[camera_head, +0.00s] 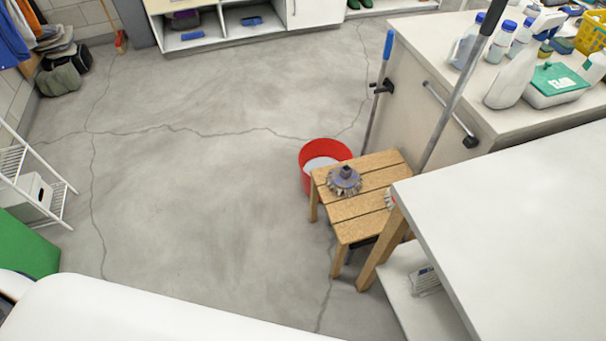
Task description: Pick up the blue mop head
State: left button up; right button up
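A mop head (345,180) with a blue-grey top, a dark square socket and a pale fringe sits on a slatted wooden stool (355,210). It is near the stool's back left corner, and nothing covers it. Neither of my grippers shows in the head view, so their distance from the mop head cannot be seen.
A red bucket (324,147) stands behind the stool. A mop handle (463,85) and a blue-topped pole (380,85) lean by the counter (425,60). A white table (510,210) is close on the right. Open floor (190,200) lies left.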

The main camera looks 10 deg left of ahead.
aim_at(343, 177)
jog(key=z, duration=0.2)
jog(key=i+j+z, duration=0.1)
jog(key=j+z, duration=0.2)
jog(key=i+j+z, duration=0.1)
jog(key=j+z, duration=0.5)
jog(key=i, duration=0.05)
